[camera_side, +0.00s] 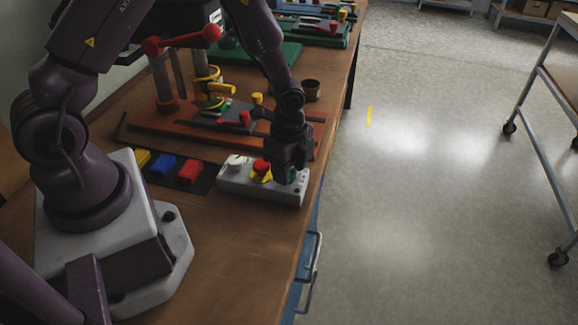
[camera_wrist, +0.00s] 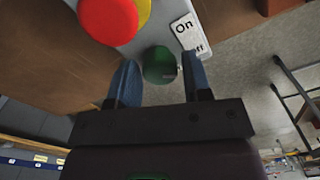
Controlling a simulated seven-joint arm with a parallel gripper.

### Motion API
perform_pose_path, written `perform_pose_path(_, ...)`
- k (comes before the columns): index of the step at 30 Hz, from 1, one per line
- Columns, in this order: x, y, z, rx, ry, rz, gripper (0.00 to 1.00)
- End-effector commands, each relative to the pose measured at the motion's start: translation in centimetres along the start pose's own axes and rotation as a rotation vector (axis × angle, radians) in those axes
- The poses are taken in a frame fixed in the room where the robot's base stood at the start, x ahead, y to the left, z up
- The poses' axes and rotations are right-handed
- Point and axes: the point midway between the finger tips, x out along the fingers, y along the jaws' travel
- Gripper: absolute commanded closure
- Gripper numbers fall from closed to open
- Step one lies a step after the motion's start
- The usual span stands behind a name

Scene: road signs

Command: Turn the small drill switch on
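A grey control box (camera_side: 233,184) sits at the front edge of the wooden bench in the side view. It carries a white knob (camera_side: 235,162), a red button (camera_side: 261,166) on a yellow base, and a green knob at its right end, mostly hidden by my gripper (camera_side: 293,168). In the wrist view the green knob (camera_wrist: 159,66) stands between the two fingers of my gripper (camera_wrist: 159,60), with a gap on each side. A white label (camera_wrist: 187,35) reading "On" and partly "Off" is beside it. The red button (camera_wrist: 108,18) is at the upper left.
Yellow, blue and red blocks (camera_side: 163,167) lie on a dark strip left of the box. Behind are a reddish base plate (camera_side: 180,130) with a red-handled stand (camera_side: 160,75) and a small brown pot (camera_side: 311,89). Open floor (camera_side: 420,210) lies right of the bench.

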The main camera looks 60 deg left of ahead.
Motion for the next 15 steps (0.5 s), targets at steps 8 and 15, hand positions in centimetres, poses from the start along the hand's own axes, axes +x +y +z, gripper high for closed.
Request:
perform_pose_path(8, -0.03, 0.0, -0.01, -0.001, 0.0, 0.0, 0.88)
perform_pose_path(15, -0.04, 0.01, -0.03, -0.049, 0.0, 0.0, 0.88)
